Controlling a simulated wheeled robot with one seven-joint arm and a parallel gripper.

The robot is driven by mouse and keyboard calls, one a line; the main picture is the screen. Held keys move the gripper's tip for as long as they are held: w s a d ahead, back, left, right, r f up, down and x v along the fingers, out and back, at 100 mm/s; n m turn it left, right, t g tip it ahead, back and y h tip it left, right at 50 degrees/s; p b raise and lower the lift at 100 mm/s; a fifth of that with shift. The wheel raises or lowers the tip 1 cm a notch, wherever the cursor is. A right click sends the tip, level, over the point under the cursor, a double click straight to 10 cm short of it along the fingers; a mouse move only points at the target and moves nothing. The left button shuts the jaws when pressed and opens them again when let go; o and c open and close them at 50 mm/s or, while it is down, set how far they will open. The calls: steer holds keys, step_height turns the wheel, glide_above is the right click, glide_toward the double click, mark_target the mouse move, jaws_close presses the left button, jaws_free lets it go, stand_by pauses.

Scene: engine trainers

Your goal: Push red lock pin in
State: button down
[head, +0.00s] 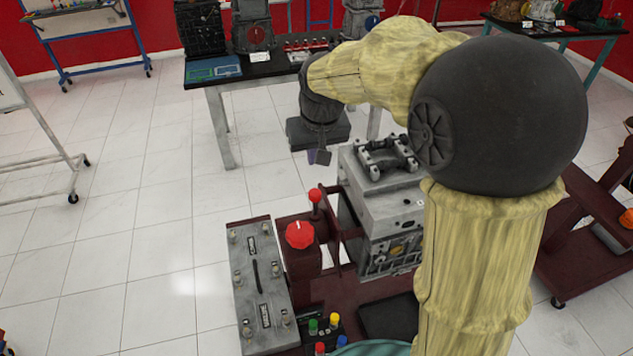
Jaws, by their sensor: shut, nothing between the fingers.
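A small red knob on a short stem (315,195), which looks like the red lock pin, stands on the dark red trainer frame (335,222) beside the grey engine block (385,205). How far the pin sits in cannot be told. A larger red knob with a white mark (299,234) sits on a dark red post just below and left of it. My gripper (319,157) points down above the small red knob in the picture, apart from it. Its fingers are small and dark here, shut and empty. My arm hides part of the engine block's right side.
A grey panel with a black handle (262,285) lies at the left of the trainer. Several coloured caps (324,325) and a black tray (392,320) are at the front. A black-topped table with engine parts (225,78) stands behind.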

mark_target(317, 195)
steer(key=x, duration=0.3)
steer(key=d+p+x, duration=0.1)
steer(key=x, duration=0.3)
steer(key=p+x, duration=0.1)
steer(key=x, duration=0.2)
steer(key=shift+w+d+f, duration=0.1)
steer(key=shift+d+f, duration=0.1)
steer(key=shift+f, duration=0.25)
steer(key=shift+d+f, duration=0.15)
steer(key=shift+f, duration=0.1)
steer(key=shift+s+a, duration=0.25)
steer(key=shift+a, duration=0.2)
steer(key=shift+f, duration=0.25)
steer(key=f+b, duration=0.1)
steer(key=f, duration=0.1)
steer(key=f+b, duration=0.1)
steer(key=f, duration=0.1)
steer(key=shift+d+b, duration=0.25)
steer(key=shift+b, duration=0.15)
steer(key=shift+s+d+f, duration=0.1)
steer(key=shift+f, duration=0.05)
